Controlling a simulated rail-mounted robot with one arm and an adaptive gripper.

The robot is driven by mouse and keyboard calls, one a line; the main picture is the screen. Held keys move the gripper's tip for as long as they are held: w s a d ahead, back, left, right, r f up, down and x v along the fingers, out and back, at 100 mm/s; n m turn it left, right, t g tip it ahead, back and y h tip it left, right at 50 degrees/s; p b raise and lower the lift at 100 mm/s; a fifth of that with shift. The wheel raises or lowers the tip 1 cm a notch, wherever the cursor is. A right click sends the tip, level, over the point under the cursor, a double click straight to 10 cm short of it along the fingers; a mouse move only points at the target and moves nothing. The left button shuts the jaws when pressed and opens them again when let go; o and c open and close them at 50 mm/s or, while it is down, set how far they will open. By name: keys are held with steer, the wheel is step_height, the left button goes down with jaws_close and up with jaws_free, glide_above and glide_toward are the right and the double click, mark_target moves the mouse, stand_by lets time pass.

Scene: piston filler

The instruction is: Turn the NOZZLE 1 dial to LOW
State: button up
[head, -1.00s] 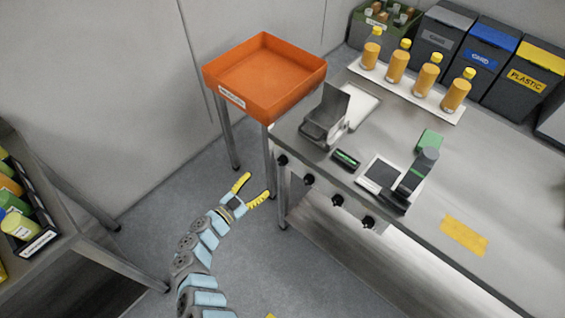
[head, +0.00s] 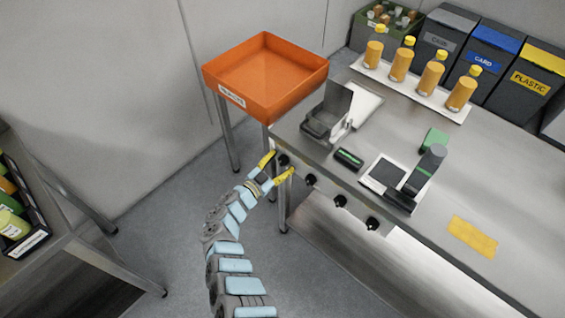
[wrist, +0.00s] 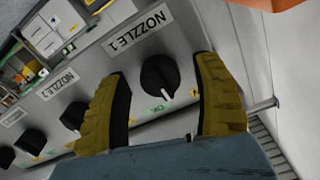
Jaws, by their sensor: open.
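The NOZZLE 1 dial (wrist: 160,77) is a black round knob with a white pointer mark, on the grey front panel beside its NOZZLE 1 label (wrist: 139,27). Its pointer faces the lower part of the wrist view, between a small green mark and a small yellow mark; their words are too small to read surely. My gripper (wrist: 162,72) is open, one yellow finger on each side of the dial, with visible gaps. In the head view the same dial (head: 283,159) is at the left end of the knob row, at my gripper (head: 278,165).
Other black knobs (head: 340,201) run along the panel to the right. An orange tray (head: 262,80) stands on legs just left of the bench. Bottles (head: 432,72) stand at the bench's back. Open floor lies below my arm.

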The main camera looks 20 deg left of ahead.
steer(key=shift+w+d, duration=0.1)
steer(key=shift+w, duration=0.25)
steer(key=c, duration=1.2)
steer(key=shift+n, duration=0.5)
steer(key=shift+r+n+p, duration=0.1)
steer(key=shift+n+p, duration=0.3)
steer(key=shift+n, duration=0.7)
jaws_close()
steer(key=n, duration=0.3)
steer(key=shift+n, duration=1.3)
steer(key=shift+f, duration=0.2)
